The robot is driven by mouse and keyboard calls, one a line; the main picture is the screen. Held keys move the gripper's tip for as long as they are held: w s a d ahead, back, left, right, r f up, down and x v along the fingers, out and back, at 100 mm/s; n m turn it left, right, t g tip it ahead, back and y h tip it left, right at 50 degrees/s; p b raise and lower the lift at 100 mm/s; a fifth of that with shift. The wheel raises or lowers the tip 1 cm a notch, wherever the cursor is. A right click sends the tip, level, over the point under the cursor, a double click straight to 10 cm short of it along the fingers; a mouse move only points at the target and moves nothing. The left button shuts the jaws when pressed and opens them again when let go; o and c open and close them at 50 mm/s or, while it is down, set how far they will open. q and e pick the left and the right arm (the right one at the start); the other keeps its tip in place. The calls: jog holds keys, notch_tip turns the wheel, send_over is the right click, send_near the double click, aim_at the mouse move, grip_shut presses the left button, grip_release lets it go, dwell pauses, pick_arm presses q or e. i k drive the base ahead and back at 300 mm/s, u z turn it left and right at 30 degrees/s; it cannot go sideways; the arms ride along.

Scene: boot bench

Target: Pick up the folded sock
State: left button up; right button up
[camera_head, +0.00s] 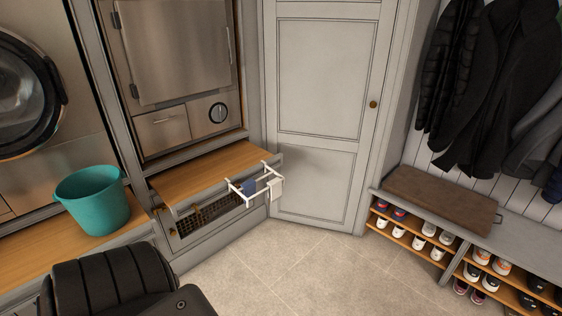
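I cannot clearly make out a folded sock in the head view. A small white drying rack (238,189) juts out from the front of the wooden-topped ledge below the steel appliance. Neither of my grippers is in view.
A teal bucket (92,200) stands on the wooden ledge at left, before the washer (30,90). A shoe bench (485,232) with a brown cushion (440,199) stands at right under dark coats (490,80). The tiled floor (320,270) between is clear. A grey door (325,110) is closed.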

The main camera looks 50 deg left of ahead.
aim_at(248, 187)
jog(key=i, duration=3.05)
jog(key=u, duration=2.45)
